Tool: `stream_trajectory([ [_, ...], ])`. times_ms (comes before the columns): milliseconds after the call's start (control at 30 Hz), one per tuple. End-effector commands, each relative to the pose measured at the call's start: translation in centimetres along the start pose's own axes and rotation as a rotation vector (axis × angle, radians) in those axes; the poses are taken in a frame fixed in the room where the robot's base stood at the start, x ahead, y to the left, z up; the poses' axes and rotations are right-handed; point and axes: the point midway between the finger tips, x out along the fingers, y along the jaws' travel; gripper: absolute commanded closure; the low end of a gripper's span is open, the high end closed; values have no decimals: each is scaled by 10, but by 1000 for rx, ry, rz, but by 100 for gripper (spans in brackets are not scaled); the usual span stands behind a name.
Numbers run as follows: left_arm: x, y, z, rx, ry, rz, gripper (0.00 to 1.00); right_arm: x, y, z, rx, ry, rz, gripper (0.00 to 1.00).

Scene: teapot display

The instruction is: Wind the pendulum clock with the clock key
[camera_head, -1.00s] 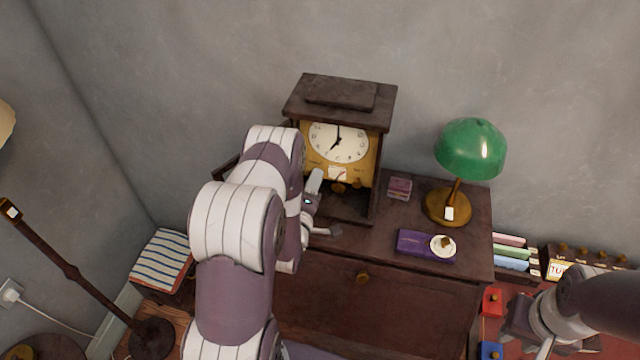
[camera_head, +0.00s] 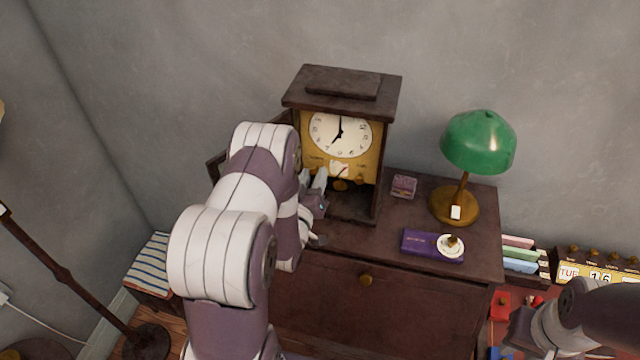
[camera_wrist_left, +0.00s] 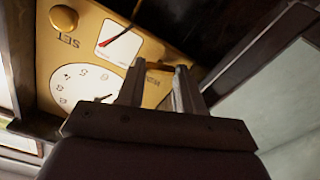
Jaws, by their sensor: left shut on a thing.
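The pendulum clock (camera_head: 386,112) stands upright on the dark cabinet, its front door (camera_head: 216,163) swung open to the left. Its white dial (camera_head: 340,134) shows about seven o'clock. My left gripper (camera_head: 313,178) reaches in at the lower left of the dial. In the left wrist view its two fingers (camera_wrist_left: 158,92) are close to the brass face, beside the label that appears to read WIND. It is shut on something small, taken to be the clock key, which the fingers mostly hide. My right gripper (camera_head: 515,343) is at the lower right, its fingers unclear.
On the cabinet (camera_head: 395,288), right of the clock, are a small purple box (camera_head: 404,186), a green lamp (camera_head: 478,142) and a purple case (camera_head: 420,242) with a white round thing (camera_head: 451,254) on it. A brass knob (camera_wrist_left: 63,18) marked SET is near the left fingers.

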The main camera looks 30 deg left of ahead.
Motion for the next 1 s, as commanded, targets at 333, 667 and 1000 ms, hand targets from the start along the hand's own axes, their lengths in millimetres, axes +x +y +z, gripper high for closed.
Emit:
stream_trajectory([
  [333,3,2,-2,325,17,8,94,23,0,3,2,0,0,68],
  [667,2,2,-2,607,16,6,94,40,0,5,4,0,0,68],
  [1000,2,2,-2,790,12,4,94,50,0,6,5,0,0,68],
])
